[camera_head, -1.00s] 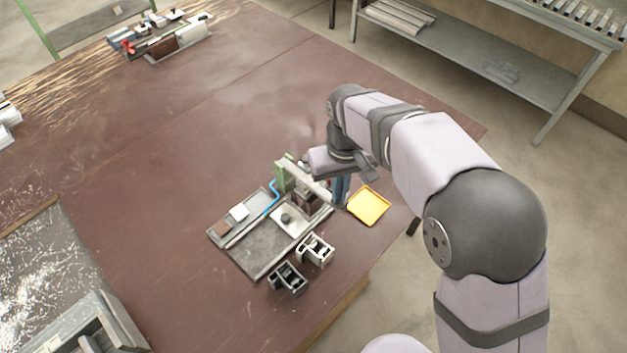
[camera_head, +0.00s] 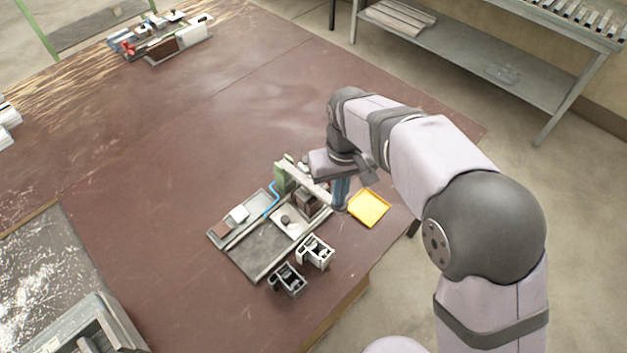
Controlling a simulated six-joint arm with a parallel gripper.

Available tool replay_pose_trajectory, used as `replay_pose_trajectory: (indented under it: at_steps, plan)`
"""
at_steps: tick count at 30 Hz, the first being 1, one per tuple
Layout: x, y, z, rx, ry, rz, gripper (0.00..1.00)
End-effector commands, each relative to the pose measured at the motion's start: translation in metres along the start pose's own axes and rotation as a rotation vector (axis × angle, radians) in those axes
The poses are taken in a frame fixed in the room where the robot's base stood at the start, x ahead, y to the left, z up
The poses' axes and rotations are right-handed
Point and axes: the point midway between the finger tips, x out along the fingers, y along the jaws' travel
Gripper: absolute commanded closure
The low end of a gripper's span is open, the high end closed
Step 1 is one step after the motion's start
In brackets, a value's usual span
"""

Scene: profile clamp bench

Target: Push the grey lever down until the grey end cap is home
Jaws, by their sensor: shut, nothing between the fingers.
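The clamp fixture stands near the table's right edge, with a green upright (camera_head: 282,180). The light grey lever (camera_head: 308,184) runs from the upright down to the right. My gripper (camera_head: 340,207) is shut and empty, pointing down, its bluish fingers at the lever's right end. It looks to be at or touching the lever, but contact cannot be told for sure. A brown block (camera_head: 304,204) sits under the lever. The grey end cap cannot be made out with certainty; the lever and my gripper partly hide that area.
A yellow tray (camera_head: 369,208) lies just right of my gripper. A light profile piece (camera_head: 316,252) and a dark one (camera_head: 288,280) stand in front.

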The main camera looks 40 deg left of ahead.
Motion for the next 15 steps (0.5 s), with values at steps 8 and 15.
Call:
replay_pose_trajectory:
  at_steps: [8,15]
  plan:
    - [-0.016,0.000,0.001,0.000,-0.002,0.000,1.00]
    - [-0.031,0.000,0.001,0.000,-0.002,0.000,1.00]
